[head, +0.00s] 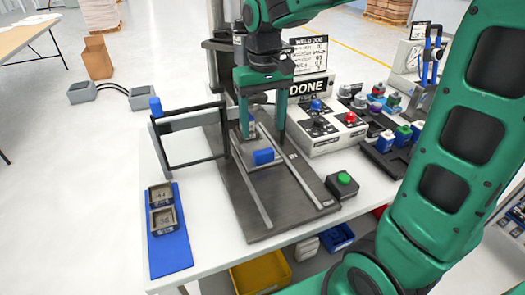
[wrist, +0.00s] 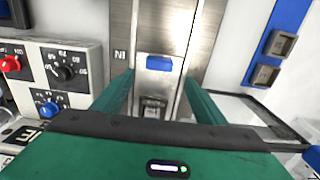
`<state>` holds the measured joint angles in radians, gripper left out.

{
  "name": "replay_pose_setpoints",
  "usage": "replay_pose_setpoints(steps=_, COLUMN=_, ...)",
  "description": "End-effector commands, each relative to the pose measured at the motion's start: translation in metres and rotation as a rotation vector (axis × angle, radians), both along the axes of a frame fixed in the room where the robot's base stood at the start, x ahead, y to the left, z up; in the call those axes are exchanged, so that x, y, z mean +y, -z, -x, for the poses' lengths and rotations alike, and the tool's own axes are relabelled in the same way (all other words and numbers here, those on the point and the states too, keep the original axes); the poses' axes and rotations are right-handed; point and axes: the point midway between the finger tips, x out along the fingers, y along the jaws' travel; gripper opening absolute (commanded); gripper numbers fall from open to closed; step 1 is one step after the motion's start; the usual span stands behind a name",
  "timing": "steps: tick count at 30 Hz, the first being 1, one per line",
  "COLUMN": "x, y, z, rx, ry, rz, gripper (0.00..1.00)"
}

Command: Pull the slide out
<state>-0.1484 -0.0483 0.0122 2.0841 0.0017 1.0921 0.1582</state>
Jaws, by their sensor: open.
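The slide (head: 279,151) is a grey plate between two metal rails on a dark base (head: 240,212). A blue block-shaped handle (head: 263,157) sits at its near end; it also shows in the wrist view (wrist: 159,62). My gripper (head: 263,131) is open and points down over the slide, behind the handle in the head view. In the wrist view its fingers (wrist: 158,78) are spread, one on each side of the slide's line, with the handle just beyond the tips. I see no contact with the handle. A small metal nest (wrist: 153,106) on the slide shows between the fingers.
A black-framed gate (head: 187,122) with a blue knob stands left of the slide. A green button box (head: 343,187) is at the right, before a control panel (head: 325,135). A blue tray (head: 170,250) with two grey-topped parts lies front left. The rails' near end is clear.

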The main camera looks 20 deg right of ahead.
Motion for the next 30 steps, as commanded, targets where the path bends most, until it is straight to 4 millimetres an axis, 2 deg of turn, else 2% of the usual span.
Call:
replay_pose_setpoints(steps=9, x=-0.001, y=0.056, z=0.002, rx=0.006, ry=0.001, rz=0.001, gripper=0.66)
replay_pose_setpoints(steps=15, x=-0.001, y=0.083, z=0.001, rx=0.004, ry=0.001, rz=0.001, gripper=0.66)
replay_pose_setpoints(steps=21, x=-0.001, y=0.095, z=0.001, rx=0.001, ry=0.001, rz=0.001, gripper=0.66)
replay_pose_setpoints(steps=29, x=-0.001, y=0.096, z=0.001, rx=0.001, ry=0.001, rz=0.001, gripper=0.66)
replay_pose_setpoints(steps=30, x=-0.001, y=0.096, z=0.001, rx=0.001, ry=0.001, rz=0.001, gripper=0.63)
